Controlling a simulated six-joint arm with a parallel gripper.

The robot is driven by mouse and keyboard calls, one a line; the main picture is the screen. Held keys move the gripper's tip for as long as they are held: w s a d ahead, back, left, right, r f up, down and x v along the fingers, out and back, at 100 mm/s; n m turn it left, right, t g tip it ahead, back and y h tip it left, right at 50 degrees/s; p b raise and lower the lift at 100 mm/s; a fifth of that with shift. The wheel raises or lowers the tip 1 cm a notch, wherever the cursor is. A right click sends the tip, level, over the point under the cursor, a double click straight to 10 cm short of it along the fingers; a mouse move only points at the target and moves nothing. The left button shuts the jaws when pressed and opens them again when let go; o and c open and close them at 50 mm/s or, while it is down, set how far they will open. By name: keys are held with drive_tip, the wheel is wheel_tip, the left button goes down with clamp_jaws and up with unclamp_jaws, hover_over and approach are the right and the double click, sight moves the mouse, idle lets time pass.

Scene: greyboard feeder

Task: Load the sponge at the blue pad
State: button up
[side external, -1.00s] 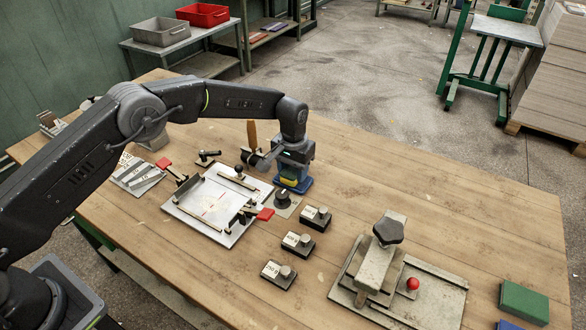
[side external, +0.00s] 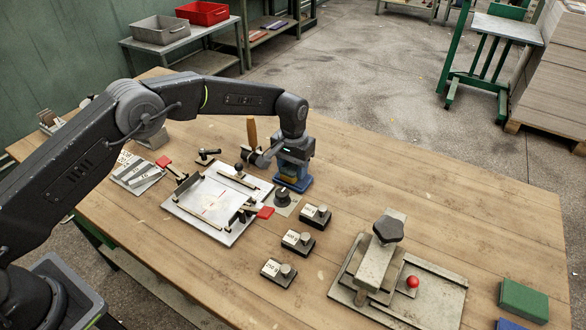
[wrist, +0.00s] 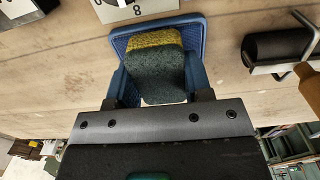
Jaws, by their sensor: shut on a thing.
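The sponge (wrist: 163,78), dark green with a yellow layer, is between the blue fingers of my gripper (wrist: 158,88) in the wrist view. My gripper is shut on it. The blue pad (wrist: 193,30) shows behind and around the sponge there. In the side view my gripper (side external: 292,170) points down over the blue pad (side external: 303,186) at the far edge of the plate. The fingers hide most of the sponge in that view. I cannot tell whether the sponge's underside touches the pad.
A dark knob (side external: 283,196) stands close in front of the pad. A pale fixture plate (side external: 217,222) with red-handled clamps lies to the left. Several labelled weights (side external: 298,242) stand in front, and a press fixture (side external: 385,258) stands at right.

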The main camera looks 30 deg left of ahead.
sight(292, 165)
drive_tip(key=shift+r, duration=3.1)
drive_tip(key=shift+s+a, duration=0.1)
